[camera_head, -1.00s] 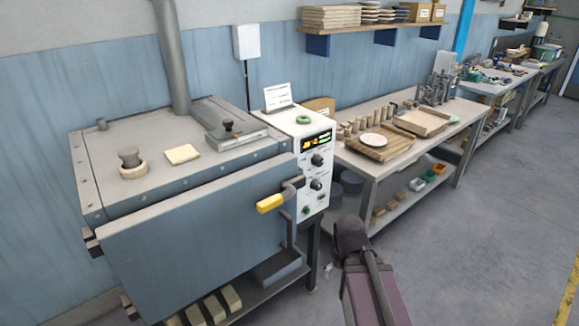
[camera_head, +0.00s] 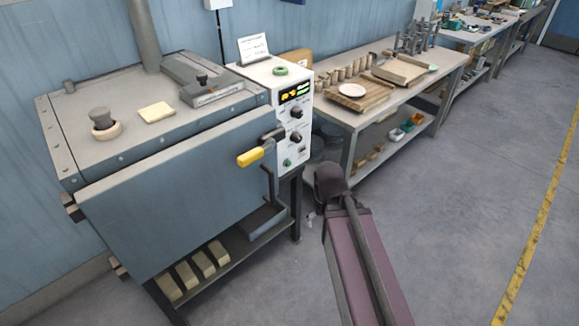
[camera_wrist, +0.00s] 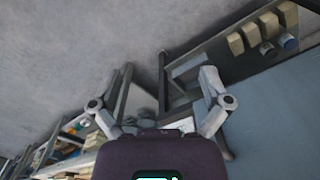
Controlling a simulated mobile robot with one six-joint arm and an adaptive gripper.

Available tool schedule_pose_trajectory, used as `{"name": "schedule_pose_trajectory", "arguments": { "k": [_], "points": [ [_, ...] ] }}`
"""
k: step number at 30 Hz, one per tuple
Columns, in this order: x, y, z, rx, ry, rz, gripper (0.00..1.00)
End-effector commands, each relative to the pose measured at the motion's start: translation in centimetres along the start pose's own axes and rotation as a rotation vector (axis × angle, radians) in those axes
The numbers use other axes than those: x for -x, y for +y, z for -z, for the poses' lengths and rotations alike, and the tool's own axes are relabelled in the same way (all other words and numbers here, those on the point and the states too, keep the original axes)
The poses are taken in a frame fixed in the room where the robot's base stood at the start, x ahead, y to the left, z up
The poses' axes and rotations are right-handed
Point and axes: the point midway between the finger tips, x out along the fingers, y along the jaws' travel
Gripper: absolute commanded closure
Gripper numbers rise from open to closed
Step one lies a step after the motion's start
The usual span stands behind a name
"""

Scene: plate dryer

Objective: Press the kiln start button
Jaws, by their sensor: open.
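The kiln (camera_head: 170,190) is a blue-grey box at the left in the head view, its door closed, with a yellow handle (camera_head: 250,157). Its white control panel (camera_head: 304,118) at the right has a lit display (camera_head: 295,92), two dark knobs and a small green button (camera_head: 287,163) near the bottom. A green ring-shaped part (camera_head: 280,71) sits on the panel's top. No readable label shows which is the start button. My gripper (camera_wrist: 167,78) is open and empty in the wrist view, fingers spread, apart from the kiln stand (camera_wrist: 235,50). The head view does not clearly show it.
A workbench (camera_head: 352,122) with wooden boards and a white plate (camera_head: 352,90) stands right of the kiln. Several pale bricks (camera_head: 203,263) lie on the shelf under the kiln. The floor (camera_head: 460,200) is clear at the right, with a yellow line.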

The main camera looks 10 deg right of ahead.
Motion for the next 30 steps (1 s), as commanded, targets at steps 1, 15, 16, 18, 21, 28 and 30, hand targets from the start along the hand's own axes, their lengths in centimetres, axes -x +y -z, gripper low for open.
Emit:
{"name": "schedule_pose_trajectory", "arguments": {
  "k": [1,15,16,18,21,28,30],
  "points": [
    [0.0,0.0,0.0,0.0,0.0,0.0,0.27],
    [0.0,0.0,0.0,0.0,0.0,0.0,1.0],
    [0.0,0.0,0.0,0.0,0.0,0.0,1.0],
    [0.0,0.0,0.0,0.0,0.0,0.0,1.0],
    [0.0,0.0,0.0,0.0,0.0,0.0,1.0],
    [0.0,0.0,0.0,0.0,0.0,0.0,1.0],
    [0.0,0.0,0.0,0.0,0.0,0.0,1.0]
  ]
}}
